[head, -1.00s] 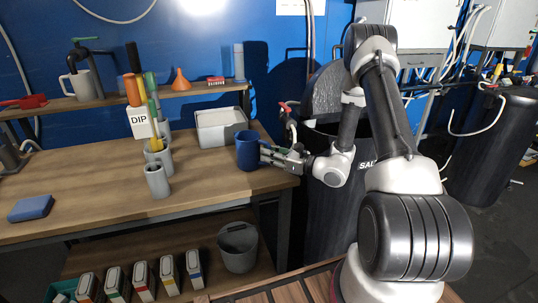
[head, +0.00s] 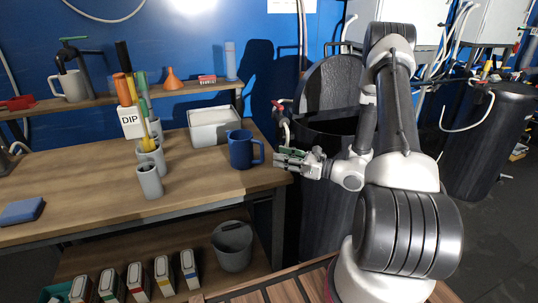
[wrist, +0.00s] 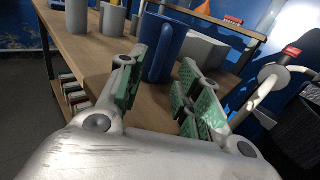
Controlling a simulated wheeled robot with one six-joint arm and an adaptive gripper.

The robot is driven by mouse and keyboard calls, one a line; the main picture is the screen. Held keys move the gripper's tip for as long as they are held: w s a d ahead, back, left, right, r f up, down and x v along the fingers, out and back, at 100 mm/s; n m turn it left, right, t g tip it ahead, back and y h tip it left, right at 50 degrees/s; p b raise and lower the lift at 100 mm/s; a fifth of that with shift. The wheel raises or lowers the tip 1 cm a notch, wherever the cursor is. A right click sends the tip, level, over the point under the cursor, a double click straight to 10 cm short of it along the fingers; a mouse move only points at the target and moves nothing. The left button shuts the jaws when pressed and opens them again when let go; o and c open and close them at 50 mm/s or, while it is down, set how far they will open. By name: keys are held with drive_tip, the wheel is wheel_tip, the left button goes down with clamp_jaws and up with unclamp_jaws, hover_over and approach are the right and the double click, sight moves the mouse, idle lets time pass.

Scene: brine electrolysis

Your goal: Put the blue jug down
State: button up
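The blue jug (head: 241,150) stands upright on the wooden workbench (head: 80,165), near its right end, with its handle towards the right. My gripper (head: 280,160) is to the right of the jug, past its handle, with a gap between them in the head view. In the wrist view the jug (wrist: 166,48) shows ahead, between and beyond the green-padded fingers of my gripper (wrist: 160,98). The fingers are spread apart and hold nothing.
A grey-white tray (head: 213,137) sits behind the jug. Grey cups (head: 149,181) with coloured-handled tools and a DIP sign (head: 131,122) stand to its left. A large black barrel (head: 325,190) stands right of the bench. The bench front between is clear.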

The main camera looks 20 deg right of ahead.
drive_tip(key=s+a+r+n+g+h, duration=0.1)
drive_tip(key=s+a+r+n+g, duration=0.2)
drive_tip(key=s+r+n+g, duration=0.55)
drive_tip(key=s+a+r+n+g+h, duration=0.1)
drive_tip(key=s+a+r+n+g, duration=0.45)
drive_tip(key=s, duration=0.55)
drive_tip(key=s+d+r+n+t+h, duration=0.5)
drive_tip(key=s+d+r+n+h, duration=0.4)
drive_tip(key=d+n, duration=0.4)
drive_tip(key=shift+s+r+t+h, duration=0.15)
drive_tip(key=shift+r+t+h, duration=0.15)
drive_tip(key=shift+r+h, duration=0.55)
drive_tip(key=shift+d+f, duration=0.1)
